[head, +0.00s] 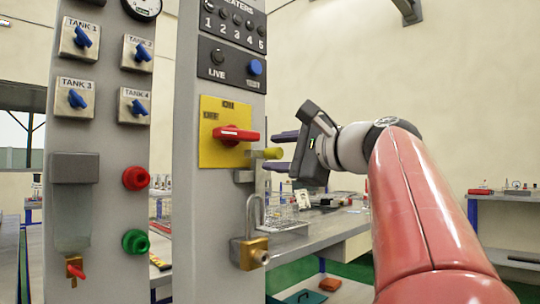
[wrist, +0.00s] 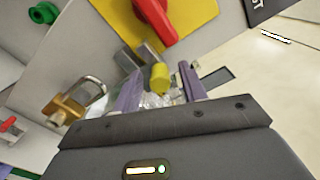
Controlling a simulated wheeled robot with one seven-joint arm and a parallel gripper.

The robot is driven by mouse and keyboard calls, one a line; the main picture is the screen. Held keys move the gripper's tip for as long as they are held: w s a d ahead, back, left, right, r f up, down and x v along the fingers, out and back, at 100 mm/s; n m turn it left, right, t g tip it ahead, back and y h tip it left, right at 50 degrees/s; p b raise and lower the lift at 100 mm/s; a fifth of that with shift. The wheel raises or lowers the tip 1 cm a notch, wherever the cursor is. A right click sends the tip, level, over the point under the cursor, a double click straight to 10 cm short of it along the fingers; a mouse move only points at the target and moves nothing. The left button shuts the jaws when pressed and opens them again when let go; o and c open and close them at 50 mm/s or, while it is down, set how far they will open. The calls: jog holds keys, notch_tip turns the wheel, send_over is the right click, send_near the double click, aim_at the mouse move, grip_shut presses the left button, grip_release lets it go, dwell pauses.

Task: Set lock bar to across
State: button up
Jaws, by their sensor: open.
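The lock bar (head: 265,153) shows as a short bar with a yellow end, on the right edge of the panel beside the yellow switch plate (head: 218,150). Its yellow end points right, toward my gripper. My gripper (head: 279,151) is open, with its two purple fingers above and below the yellow end in the head view. In the wrist view the yellow end (wrist: 160,77) lies between the tips of my gripper (wrist: 160,84); contact cannot be told. The red switch handle (head: 236,134) lies roughly level, and it also shows in the wrist view (wrist: 155,18).
Tank valves, a red button (head: 136,178) and a green button (head: 136,242) are left. A workbench (head: 320,222) stands behind.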

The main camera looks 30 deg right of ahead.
aim_at(279, 152)
jog(key=v, duration=0.5)
